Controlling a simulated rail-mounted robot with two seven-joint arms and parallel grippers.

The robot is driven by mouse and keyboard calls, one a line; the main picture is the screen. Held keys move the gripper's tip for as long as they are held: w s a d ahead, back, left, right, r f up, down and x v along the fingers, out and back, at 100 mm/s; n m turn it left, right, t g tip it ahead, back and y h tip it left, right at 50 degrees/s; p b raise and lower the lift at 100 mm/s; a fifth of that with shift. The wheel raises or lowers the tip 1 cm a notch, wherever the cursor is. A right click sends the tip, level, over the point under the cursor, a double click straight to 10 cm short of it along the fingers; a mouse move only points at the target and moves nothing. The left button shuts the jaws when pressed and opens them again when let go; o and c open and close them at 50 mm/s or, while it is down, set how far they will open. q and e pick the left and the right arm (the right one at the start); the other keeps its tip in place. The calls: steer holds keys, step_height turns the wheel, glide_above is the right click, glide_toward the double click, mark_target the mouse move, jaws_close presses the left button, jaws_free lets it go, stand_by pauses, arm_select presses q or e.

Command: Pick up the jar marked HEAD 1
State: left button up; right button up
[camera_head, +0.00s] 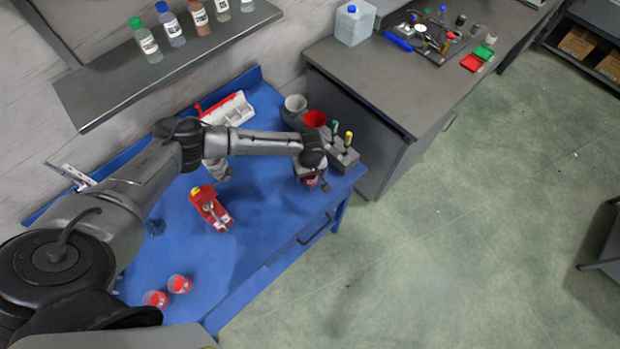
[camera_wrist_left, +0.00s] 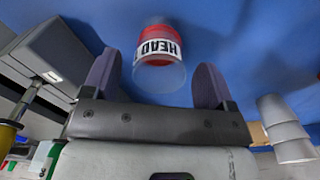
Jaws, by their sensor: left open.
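The jar marked HEAD (camera_wrist_left: 158,58) is clear with red contents and a white label; its number is not readable. In the left wrist view it sits between the two spread fingers of my left gripper (camera_wrist_left: 158,88), apart from both as far as I can tell. In the head view my left gripper (camera_head: 312,180) points down near the right end of the blue table, and the jar (camera_head: 310,182) is mostly hidden below it. The gripper is open and empty. My right gripper is not in view.
Two more red-filled jars (camera_head: 179,284) stand at the table's (camera_head: 255,225) near left. A red device (camera_head: 210,208) lies mid-table. A grey block with coloured handles (camera_head: 340,155) and a red-lined cup (camera_head: 314,119) stand close to my left gripper. The table's front middle is clear.

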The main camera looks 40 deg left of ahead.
mark_target(310, 177)
arm_select(q)
steer(key=shift+f, duration=1.6)
steer(key=shift+c, duration=0.2)
steer(key=c, duration=1)
steer(key=shift+o, duration=0.2)
steer(key=shift+r, duration=0.15)
